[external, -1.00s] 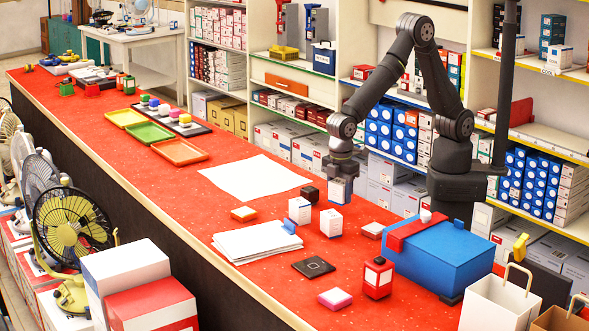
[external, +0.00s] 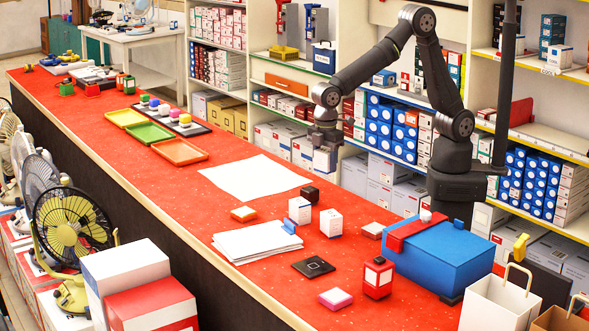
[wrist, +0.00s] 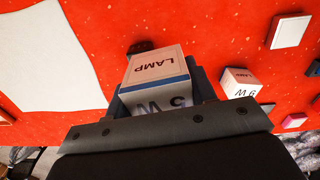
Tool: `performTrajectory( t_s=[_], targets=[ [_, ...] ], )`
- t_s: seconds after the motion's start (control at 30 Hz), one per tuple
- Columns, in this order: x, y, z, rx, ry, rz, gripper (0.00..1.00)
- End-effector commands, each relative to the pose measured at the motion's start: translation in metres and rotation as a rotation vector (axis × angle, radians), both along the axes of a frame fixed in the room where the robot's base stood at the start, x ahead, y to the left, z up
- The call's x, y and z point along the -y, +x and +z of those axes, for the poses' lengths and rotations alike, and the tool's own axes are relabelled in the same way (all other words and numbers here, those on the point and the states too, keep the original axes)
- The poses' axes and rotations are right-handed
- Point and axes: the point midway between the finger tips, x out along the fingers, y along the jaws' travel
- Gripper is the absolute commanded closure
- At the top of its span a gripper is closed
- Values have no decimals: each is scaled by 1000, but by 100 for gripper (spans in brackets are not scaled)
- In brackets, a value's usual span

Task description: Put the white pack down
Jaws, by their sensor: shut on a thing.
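My gripper (external: 325,165) is shut on a white pack (wrist: 160,68) with a blue band. The wrist view shows it marked LAMP and 5 W, between the two dark fingers. In the wrist view the sheet (wrist: 50,60) lies to the left of the pack, and another white pack (wrist: 240,80) stands to the right.
Two white packs (external: 331,222) (external: 299,210) and a black box (external: 309,194) stand close together. A paper stack (external: 257,242), a dark square pad (external: 313,267), a red container (external: 378,277) and a blue box (external: 440,262) are nearer. Coloured trays (external: 180,152) lie farther left.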

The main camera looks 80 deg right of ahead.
Motion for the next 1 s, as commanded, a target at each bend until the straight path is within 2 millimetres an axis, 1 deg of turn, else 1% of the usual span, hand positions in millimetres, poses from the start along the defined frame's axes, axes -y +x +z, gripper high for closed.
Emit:
performTrajectory(
  t_s=[0.03,0.2,0.37,0.4,0.5,0.6,0.7,0.87,1.0],
  targets=[
    [-20,9,1,1,1,-5,72],
    [-80,30,5,1,1,-41,72],
    [-137,42,6,1,1,-75,72],
    [-151,43,6,0,0,-83,72],
    [-182,45,6,1,1,-102,72],
    [-208,44,5,0,0,-121,72],
    [-226,42,5,1,1,-134,72],
    [-243,40,3,0,0,-145,72],
    [-259,32,-7,-1,-1,-146,72]
  ],
)
